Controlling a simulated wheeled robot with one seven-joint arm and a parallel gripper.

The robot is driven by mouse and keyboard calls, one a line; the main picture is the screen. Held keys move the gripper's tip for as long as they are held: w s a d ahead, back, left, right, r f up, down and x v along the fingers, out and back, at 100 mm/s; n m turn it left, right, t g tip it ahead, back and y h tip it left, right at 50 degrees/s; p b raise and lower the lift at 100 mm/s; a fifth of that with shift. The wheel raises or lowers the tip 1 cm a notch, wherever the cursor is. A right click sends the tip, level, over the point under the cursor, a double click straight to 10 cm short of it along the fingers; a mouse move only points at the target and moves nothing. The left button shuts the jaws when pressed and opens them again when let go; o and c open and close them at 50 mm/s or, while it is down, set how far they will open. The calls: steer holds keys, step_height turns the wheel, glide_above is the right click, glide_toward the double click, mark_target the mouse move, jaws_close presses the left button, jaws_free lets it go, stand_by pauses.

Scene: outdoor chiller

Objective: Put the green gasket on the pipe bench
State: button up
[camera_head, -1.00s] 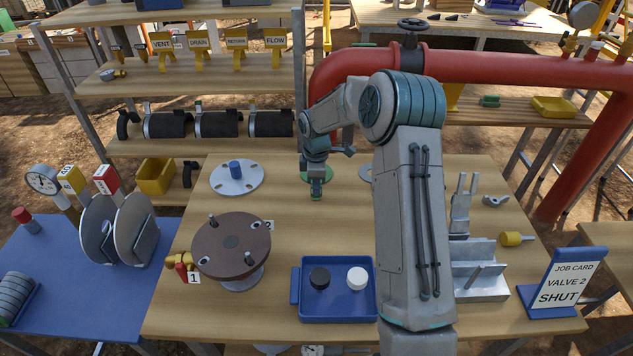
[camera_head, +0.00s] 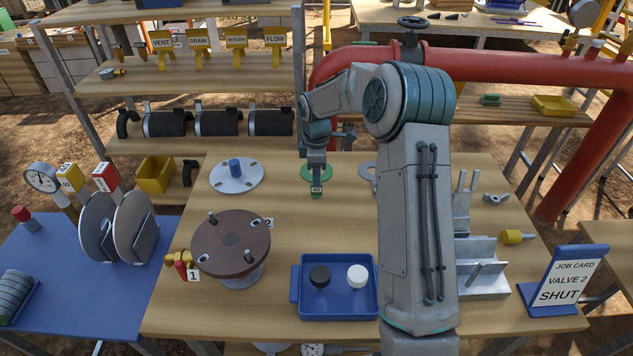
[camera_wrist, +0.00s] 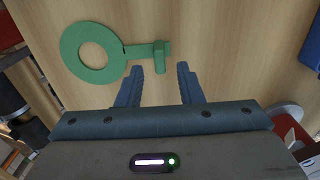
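The green gasket (camera_wrist: 69,52) is a flat ring with a tab ending in a small upright block (camera_wrist: 161,54). It lies on the wooden table in front of me, and its ring also shows in the head view (camera_head: 305,174), partly hidden by my gripper. My gripper (camera_wrist: 160,67) is open and empty in the wrist view, its fingertips beside the block end of the tab. In the head view my gripper (camera_head: 316,172) hangs over the gasket, with a "40" label in front. A wooden bench (camera_head: 463,117) stands behind, under the red pipe (camera_head: 500,66).
A white flange (camera_head: 222,181) and a brown round flange (camera_head: 220,234) stand left of the gasket. A blue tray (camera_head: 340,308) with a black and a white cap is nearer me. The bench behind holds a green piece (camera_head: 490,100) and a yellow bin (camera_head: 553,106).

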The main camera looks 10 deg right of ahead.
steer(key=s+r+m, duration=0.3)
steer(key=s+r, duration=0.3)
steer(key=r, duration=0.7)
steer(key=s+r+m+t, duration=0.1)
steer(key=s+m, duration=0.5)
steer(key=s, duration=0.8)
steer(key=s+d+m+t, duration=0.1)
steer(key=s+m, duration=0.5)
steer(key=s, duration=0.8)
steer(key=shift+s+r+m+t+b, duration=0.15)
steer(key=shift+r+m+t+b, duration=0.2)
steer(key=shift+t, duration=0.25)
